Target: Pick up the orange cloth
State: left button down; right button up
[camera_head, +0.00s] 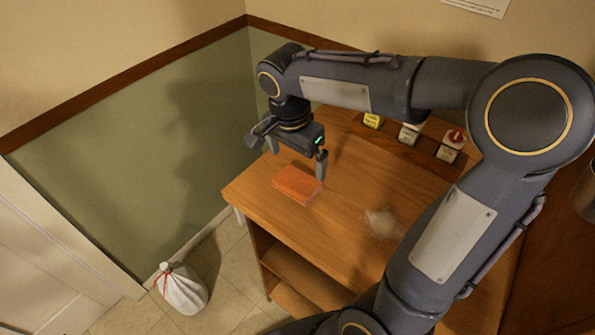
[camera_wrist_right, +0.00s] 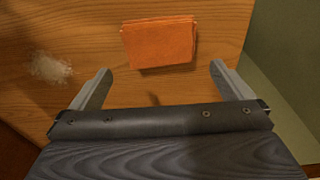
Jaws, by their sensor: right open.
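The orange cloth (camera_head: 297,184) lies folded flat on the wooden counter (camera_head: 345,215), near its left corner in the head view. My right gripper (camera_head: 297,160) is open and empty, pointing down just above and behind the cloth. In the right wrist view the cloth (camera_wrist_right: 160,42) shows whole, beyond the gap between the two spread fingertips of the gripper (camera_wrist_right: 161,72). The fingers do not appear to touch it. My left gripper is not in view.
A whitish powdery patch (camera_head: 381,223) lies on the counter right of the cloth. Several small labelled containers (camera_head: 409,133) stand along the back. A tied white bag (camera_head: 182,290) sits on the floor at left. The counter around the cloth is clear.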

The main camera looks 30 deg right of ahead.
aim_at(297, 180)
jog(key=shift+s+a+f, duration=0.1)
jog(key=shift+s+f, duration=0.15)
jog(key=shift+f, duration=0.65)
jog(key=f, duration=0.4)
jog(key=shift+w+f, duration=0.3)
jog(key=shift+f, duration=0.1)
jog(key=c, duration=0.7)
